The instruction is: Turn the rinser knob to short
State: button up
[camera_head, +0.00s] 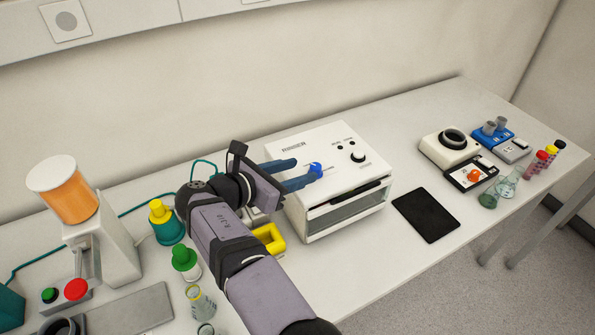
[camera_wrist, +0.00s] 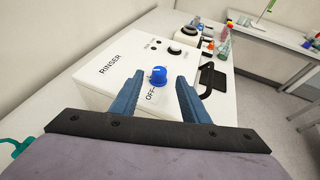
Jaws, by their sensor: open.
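The knob also shows in the head view (camera_head: 316,167), partly covered by a finger. My gripper (camera_wrist: 157,85) is open, with one blue finger on each side of the knob. I cannot tell whether either finger touches it. The short mark is not readable. My gripper also shows in the head view (camera_head: 300,172).
A black mat (camera_head: 426,215) lies right of the rinser. A yellow block (camera_head: 269,239), a green-capped bottle (camera_head: 185,261) and a flask (camera_head: 199,304) stand near my arm. Devices and glassware fill the bench's right end.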

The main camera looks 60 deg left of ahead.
aim_at(311, 185)
jog(key=shift+w+d+r+t+y, duration=0.1)
jog(key=shift+w+d+t+y, duration=0.1)
jog(key=shift+w+d+t, duration=0.25)
jog(key=shift+w+d+t+y, duration=0.2)
jog(key=shift+w+t, duration=0.3)
jog(key=shift+t, duration=0.05)
jog(key=shift+w+d+n+t+y, duration=0.2)
jog(key=shift+n+y, duration=0.1)
jog(key=shift+y, duration=0.15)
jog(key=shift+w+d+n+t+y, duration=0.1)
jog(key=shift+d+n+t+y, duration=0.15)
jog(key=shift+y, duration=0.2)
jog(key=shift+s+d+f+n+y, duration=0.1)
jog(key=shift+s+f+n+y, duration=0.1)
jog(key=shift+n+y, duration=0.25)
jog(key=shift+s+d+f+n+g+y, duration=0.35)
jog(key=shift+f+n+y, duration=0.2)
jog(key=shift+y, duration=0.25)
jog(key=shift+s+d+f+n+g+y, duration=0.3)
jog(key=shift+s+f+n+g+y, duration=0.2)
jog(key=shift+y, duration=0.25)
jog(key=shift+s+d+f+n+g+y, duration=0.35)
jog(key=shift+f+n+y, duration=0.2)
jog(key=shift+y, duration=0.25)
jog(key=shift+p+x, duration=1.65)
jog(key=shift+x, duration=1)
jog(key=shift+p+x, duration=0.4)
jog(key=shift+x, duration=0.65)
